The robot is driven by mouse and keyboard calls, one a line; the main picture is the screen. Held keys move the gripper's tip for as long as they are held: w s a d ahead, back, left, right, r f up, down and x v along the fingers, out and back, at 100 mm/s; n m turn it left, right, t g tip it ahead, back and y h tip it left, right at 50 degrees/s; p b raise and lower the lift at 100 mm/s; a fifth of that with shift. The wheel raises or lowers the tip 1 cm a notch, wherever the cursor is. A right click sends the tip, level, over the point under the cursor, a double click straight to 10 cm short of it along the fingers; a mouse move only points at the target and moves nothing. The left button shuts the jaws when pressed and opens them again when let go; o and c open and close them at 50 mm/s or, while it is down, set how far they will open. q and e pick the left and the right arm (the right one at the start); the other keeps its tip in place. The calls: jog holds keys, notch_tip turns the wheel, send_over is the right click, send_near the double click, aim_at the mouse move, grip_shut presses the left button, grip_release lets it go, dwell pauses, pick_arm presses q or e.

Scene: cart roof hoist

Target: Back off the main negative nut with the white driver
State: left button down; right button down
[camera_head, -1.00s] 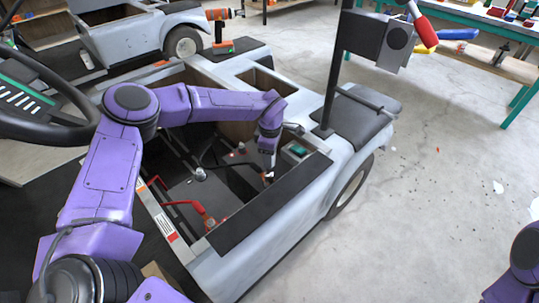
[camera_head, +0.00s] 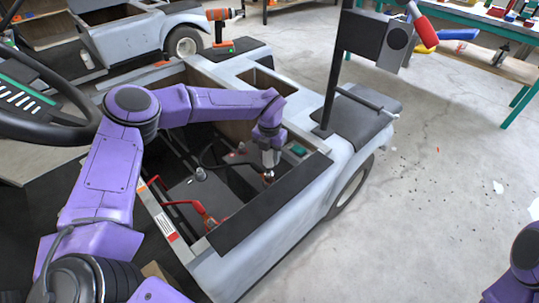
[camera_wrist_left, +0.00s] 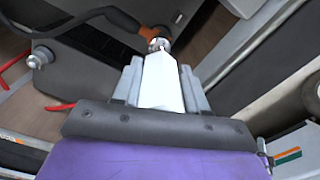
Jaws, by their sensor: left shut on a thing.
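The white driver (camera_wrist_left: 163,82) is between the fingers of my left gripper (camera_wrist_left: 160,85), which is shut on it. In the head view my left gripper (camera_head: 269,157) points down into the open bay of the cart. The driver's far end is at a metal terminal nut (camera_wrist_left: 158,43), where a black cable with an orange-brown end (camera_wrist_left: 128,22) meets the post. The nut is small and partly covered in the head view (camera_head: 268,176). Whether the driver is fully seated on it I cannot tell. My right gripper is out of view.
A second metal post (camera_wrist_left: 40,58) stands to the left on the battery top; red cables (camera_head: 205,213) lie nearer. The bay's black side panel (camera_head: 265,208) and pale body walls surround the arm. An orange drill (camera_head: 222,30) stands behind on the cart.

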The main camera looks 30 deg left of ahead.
pick_arm(q)
jog(key=n, duration=0.4)
jog(key=shift+n, duration=0.3)
jog(key=shift+r, duration=0.1)
